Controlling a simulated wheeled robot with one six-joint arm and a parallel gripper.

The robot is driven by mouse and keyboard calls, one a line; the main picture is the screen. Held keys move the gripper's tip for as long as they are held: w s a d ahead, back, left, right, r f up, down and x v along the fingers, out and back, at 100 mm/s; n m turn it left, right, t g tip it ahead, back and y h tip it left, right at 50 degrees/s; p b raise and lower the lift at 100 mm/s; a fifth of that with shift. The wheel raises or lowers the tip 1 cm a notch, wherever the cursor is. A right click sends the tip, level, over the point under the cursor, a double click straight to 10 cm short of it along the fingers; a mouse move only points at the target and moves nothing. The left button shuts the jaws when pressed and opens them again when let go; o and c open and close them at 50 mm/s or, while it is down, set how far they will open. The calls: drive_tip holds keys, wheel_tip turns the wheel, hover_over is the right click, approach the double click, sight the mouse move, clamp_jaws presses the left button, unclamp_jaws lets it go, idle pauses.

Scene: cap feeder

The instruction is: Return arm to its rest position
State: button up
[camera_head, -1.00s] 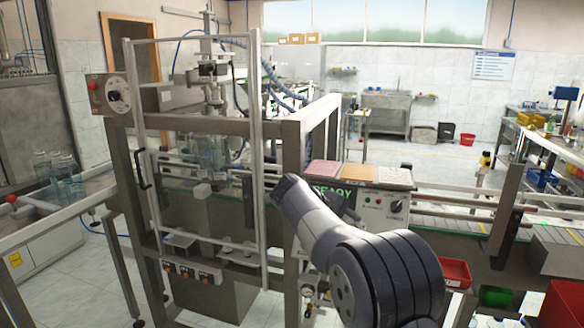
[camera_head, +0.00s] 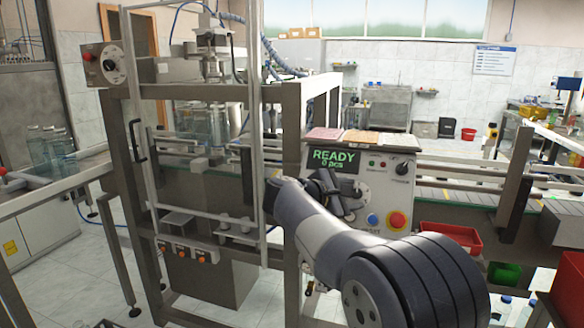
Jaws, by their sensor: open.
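My arm reaches in from the lower right, its dark grey links rising toward the control panel (camera_head: 385,178). The dark end of the arm, with my gripper (camera_head: 346,196), shows in front of the panel's left part, partly behind the forearm. The fingers are small and dark against the panel; the gripper is open, and I see nothing held. The panel's green display (camera_head: 334,160) reads "READY" and "0 pcs". The panel also has a red button (camera_head: 397,220), a blue button (camera_head: 372,219) and a black knob (camera_head: 402,169).
The framed machine (camera_head: 215,190) with its tall front guard stands left of the arm. A conveyor (camera_head: 450,193) runs right from the panel. A red bin (camera_head: 450,238) and a green bin (camera_head: 505,275) sit below it. Bare floor lies at lower left.

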drive_tip(key=n+t+b, duration=0.1)
drive_tip(key=n+b, duration=0.1)
drive_tip(key=n+t+b, duration=0.1)
drive_tip(key=n+b, duration=0.1)
drive_tip(key=f+n+t+y+b, duration=0.1)
drive_tip(key=n+t+b, duration=0.1)
drive_tip(key=n, duration=0.1)
drive_tip(key=shift+s+d, duration=0.25)
drive_tip(key=shift+s, duration=0.05)
drive_tip(key=shift+s+d+r+n+t+y+b, duration=0.1)
drive_tip(key=shift+n+t+y+b, duration=0.45)
drive_tip(key=shift+n, duration=0.75)
drive_tip(key=shift+d+r+n+t+y+b, duration=0.1)
drive_tip(key=shift+n+t+y+b, duration=0.25)
drive_tip(key=shift+n+t+y, duration=0.65)
drive_tip(key=shift+n+g+h, duration=0.25)
drive_tip(key=shift+n+h, duration=0.05)
drive_tip(key=shift+h, duration=0.05)
